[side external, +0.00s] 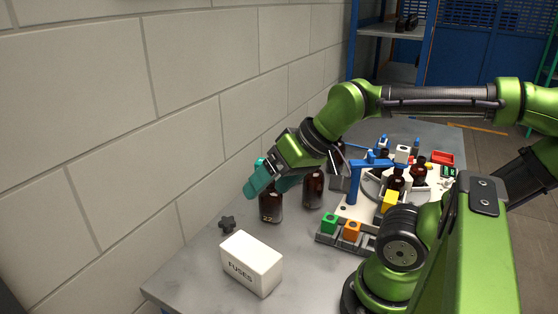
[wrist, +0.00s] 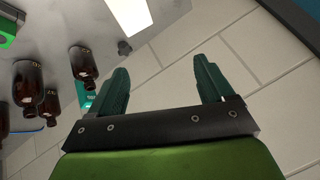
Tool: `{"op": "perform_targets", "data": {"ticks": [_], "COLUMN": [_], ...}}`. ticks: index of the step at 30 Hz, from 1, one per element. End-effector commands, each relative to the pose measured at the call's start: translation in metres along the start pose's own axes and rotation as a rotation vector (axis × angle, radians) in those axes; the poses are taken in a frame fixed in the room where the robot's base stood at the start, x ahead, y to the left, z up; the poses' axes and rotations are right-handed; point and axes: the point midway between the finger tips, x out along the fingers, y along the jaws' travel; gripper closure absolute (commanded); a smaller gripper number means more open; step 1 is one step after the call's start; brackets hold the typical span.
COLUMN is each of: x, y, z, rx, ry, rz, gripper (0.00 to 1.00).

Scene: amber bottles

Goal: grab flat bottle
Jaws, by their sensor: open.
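Several amber bottles stand on the grey table. One amber bottle (side external: 270,206) with small pale marking is just below my gripper in the side view, and a second amber bottle (side external: 313,190) stands to its right. I cannot tell surely which is the flat one. My gripper (side external: 266,184) has teal fingers and is tilted towards the wall. In the wrist view my gripper (wrist: 163,80) is open, with only wall between the fingers. Amber bottles (wrist: 82,65) and (wrist: 28,82) show left of the fingers there, outside the jaws.
A white FUSES box (side external: 251,263) and a dark knob (side external: 227,223) sit at the table's near left. A block wall (side external: 180,150) runs close behind the bottles. A white fixture with a blue bracket (side external: 354,180), green block (side external: 329,222) and orange block (side external: 351,231) crowds the right.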

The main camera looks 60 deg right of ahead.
Motion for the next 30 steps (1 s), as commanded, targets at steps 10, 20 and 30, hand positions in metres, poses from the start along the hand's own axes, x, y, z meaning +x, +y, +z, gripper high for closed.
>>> {"op": "perform_targets", "data": {"ticks": [10,20,30], "x": [0.020,0.019,0.058], "y": [0.083,0.165,0.175], "z": [-0.051,-0.098,-0.090], "rx": [0.145,-0.223,-0.308], "ry": [-0.060,-0.176,-0.197], "rz": [0.188,0.261,0.249], "gripper": [0.19,0.19,0.19]}}
